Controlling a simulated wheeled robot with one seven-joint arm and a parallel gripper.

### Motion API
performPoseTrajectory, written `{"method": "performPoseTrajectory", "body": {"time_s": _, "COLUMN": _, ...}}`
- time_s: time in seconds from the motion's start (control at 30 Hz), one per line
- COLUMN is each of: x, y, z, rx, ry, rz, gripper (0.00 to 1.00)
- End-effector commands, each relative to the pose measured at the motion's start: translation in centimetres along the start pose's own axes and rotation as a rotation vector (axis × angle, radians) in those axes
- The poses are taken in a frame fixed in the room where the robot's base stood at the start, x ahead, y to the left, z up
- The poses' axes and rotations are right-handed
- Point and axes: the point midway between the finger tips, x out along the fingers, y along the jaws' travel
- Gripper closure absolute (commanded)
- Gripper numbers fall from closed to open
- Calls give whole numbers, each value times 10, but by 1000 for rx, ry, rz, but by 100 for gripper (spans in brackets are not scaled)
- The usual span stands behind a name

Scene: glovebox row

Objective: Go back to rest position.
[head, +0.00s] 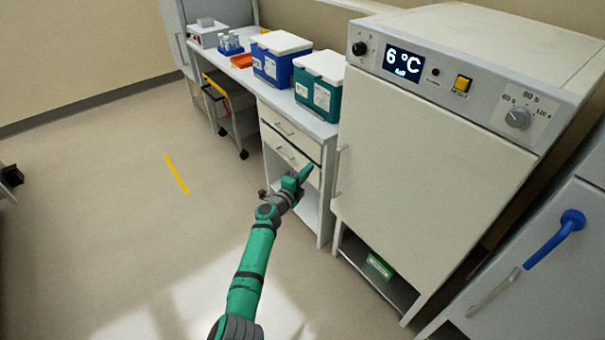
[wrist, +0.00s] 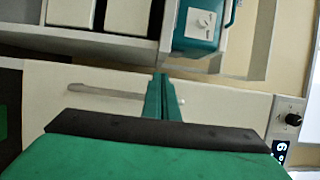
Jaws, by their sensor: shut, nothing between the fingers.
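My green arm reaches forward in the head view. My gripper (head: 305,174) is in front of the drawers of the bench unit, left of the fridge-like cabinet (head: 430,160). In the wrist view my gripper (wrist: 162,77) shows its two green fingers together, with nothing between them. Behind the fingers in that view are the pale cabinet door and its long handle (wrist: 105,91). Whether the fingertips touch any surface cannot be told.
The bench carries a blue cool box (head: 271,62), a teal cool box (head: 318,88), an orange tray (head: 241,61) and a tube rack (head: 230,46). A cart (head: 232,115) stands under it. A blue-handled door (head: 560,255) is at right. Open floor with a yellow stripe (head: 176,174) lies left.

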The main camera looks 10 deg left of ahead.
Motion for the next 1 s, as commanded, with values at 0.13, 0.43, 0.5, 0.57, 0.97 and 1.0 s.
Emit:
{"method": "performPoseTrajectory", "body": {"time_s": 0.13, "x": -13, "y": 0, "z": 5, "rx": 1, "ry": 1, "rz": 0, "gripper": 100}}
{"method": "performPoseTrajectory", "body": {"time_s": 0.43, "x": -22, "y": 0, "z": 8, "rx": -1, "ry": 1, "rz": 0, "gripper": 100}}
{"method": "performPoseTrajectory", "body": {"time_s": 0.5, "x": -22, "y": 2, "z": 4, "rx": -11, "ry": 3, "rz": -4, "gripper": 100}}
{"method": "performPoseTrajectory", "body": {"time_s": 0.57, "x": -21, "y": 5, "z": -8, "rx": -33, "ry": 9, "rz": -13, "gripper": 100}}
{"method": "performPoseTrajectory", "body": {"time_s": 0.97, "x": -38, "y": 30, "z": -176, "rx": -451, "ry": 56, "rz": -168, "gripper": 100}}
{"method": "performPoseTrajectory", "body": {"time_s": 1.0, "x": -44, "y": 31, "z": -190, "rx": -496, "ry": 55, "rz": -182, "gripper": 100}}
